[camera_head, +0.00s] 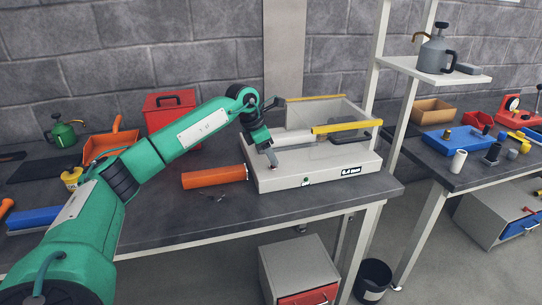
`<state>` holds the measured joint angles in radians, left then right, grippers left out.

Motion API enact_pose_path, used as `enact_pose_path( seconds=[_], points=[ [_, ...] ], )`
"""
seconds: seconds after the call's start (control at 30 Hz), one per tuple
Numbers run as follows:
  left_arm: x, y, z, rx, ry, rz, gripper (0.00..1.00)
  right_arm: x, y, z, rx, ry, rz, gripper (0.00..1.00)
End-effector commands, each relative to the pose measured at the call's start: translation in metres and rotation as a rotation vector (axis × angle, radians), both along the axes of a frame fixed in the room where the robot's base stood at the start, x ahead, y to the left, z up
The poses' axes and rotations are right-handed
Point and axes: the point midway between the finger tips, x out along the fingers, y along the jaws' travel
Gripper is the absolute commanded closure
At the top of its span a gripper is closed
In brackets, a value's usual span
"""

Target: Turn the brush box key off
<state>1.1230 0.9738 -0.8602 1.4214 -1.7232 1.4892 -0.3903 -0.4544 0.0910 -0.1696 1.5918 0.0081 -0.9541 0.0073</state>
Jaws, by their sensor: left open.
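The pale grey box-shaped machine (325,174) sits on the dark bench, with a clear cover and a yellow bar (346,127) on top. I take it for the brush box. A small dark green part (306,182) sits on its front face, left of a dark label; it is too small to tell whether it is the key or how it is turned. My left gripper (272,160) is open, pointing down at the machine's left top edge. I cannot tell whether it touches, and it hides part of the surface there. My right gripper is out of view.
An orange cylinder (214,177) lies against the machine's left side. A red toolbox (170,109) and an orange bin (110,142) stand behind my left arm. The bench front is mostly clear. A shelf post (377,60) rises behind the machine on the right.

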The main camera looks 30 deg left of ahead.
Motion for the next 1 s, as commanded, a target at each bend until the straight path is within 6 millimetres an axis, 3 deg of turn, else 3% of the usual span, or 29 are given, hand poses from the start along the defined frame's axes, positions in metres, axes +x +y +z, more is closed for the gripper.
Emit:
enact_pose_path(
  seconds=[0.3,0.5,0.7,1.0],
  points=[
    [-0.02,0.018,0.068,-0.001,-0.006,0.0,0.49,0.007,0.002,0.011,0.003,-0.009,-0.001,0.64],
    [-0.03,0.027,0.1,-0.001,-0.003,0.001,0.49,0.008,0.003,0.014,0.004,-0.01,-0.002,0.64],
    [-0.035,0.031,0.114,-0.001,-0.002,0.0,0.49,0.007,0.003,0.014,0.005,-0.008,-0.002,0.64],
    [-0.036,0.031,0.115,-0.001,-0.001,0.0,0.49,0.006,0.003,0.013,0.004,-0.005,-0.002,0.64]
  ],
)
